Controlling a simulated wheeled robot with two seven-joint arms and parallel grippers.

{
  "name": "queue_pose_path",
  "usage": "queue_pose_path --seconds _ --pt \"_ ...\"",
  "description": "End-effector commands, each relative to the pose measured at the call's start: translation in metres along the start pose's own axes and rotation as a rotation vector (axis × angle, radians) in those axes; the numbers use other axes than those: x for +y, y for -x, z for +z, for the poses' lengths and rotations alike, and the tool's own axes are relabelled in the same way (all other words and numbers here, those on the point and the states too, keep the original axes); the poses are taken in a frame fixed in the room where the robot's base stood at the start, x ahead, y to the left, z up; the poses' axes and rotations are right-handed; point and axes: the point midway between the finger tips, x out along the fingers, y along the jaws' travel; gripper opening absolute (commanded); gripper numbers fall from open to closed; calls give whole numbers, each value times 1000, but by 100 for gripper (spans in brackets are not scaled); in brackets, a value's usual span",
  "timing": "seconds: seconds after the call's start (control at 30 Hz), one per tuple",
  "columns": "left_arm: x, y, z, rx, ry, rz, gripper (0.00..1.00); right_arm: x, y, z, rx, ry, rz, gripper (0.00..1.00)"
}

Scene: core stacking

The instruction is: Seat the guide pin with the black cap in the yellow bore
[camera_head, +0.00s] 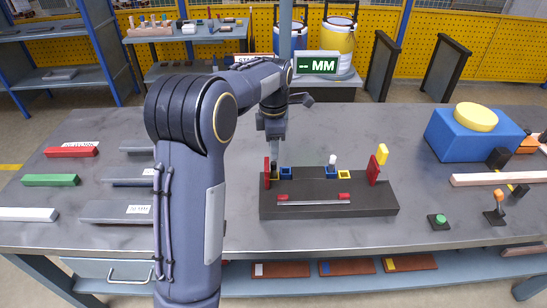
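The dark fixture block (328,207) stands on the grey table. A yellow bore (344,174) on its top, right of centre, looks empty. Left of it a pin with a white cap (333,160) stands in a blue bore (331,172). Another blue bore (286,173) is near the block's left end. Beside that, by the left red plate, a small upright dark-topped piece (275,167) looks like the guide pin with the black cap, with a bit of yellow at its base. My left gripper (275,146) points down just above it; its fingers are too small to judge. My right gripper is out of view.
Red plates (373,170) rise at both ends of the block; a yellow piece (383,154) tops the right one. A red-ended rod (313,199) lies along the front. Colored bars (50,180) lie left. A blue box (460,136) and green button (439,219) stand right.

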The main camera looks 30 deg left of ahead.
Motion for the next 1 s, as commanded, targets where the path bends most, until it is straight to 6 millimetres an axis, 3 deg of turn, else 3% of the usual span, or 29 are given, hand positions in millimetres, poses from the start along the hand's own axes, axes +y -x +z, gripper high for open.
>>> queue_pose_path --seconds 0.2,0.47,0.57,0.67,0.77,1.0 --pt "0 38 0 0 1 1 37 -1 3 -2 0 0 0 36" --pt "-2 50 -2 -6 -11 -3 37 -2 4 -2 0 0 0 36" --pt "-13 54 -12 -55 -96 -6 37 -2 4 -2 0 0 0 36" --pt "-42 61 -30 -156 -300 7 37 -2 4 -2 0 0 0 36" --pt "-88 68 -47 -273 -603 76 37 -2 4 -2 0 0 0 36" --pt "-215 63 -70 -351 -1379 420 37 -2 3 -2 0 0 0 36"
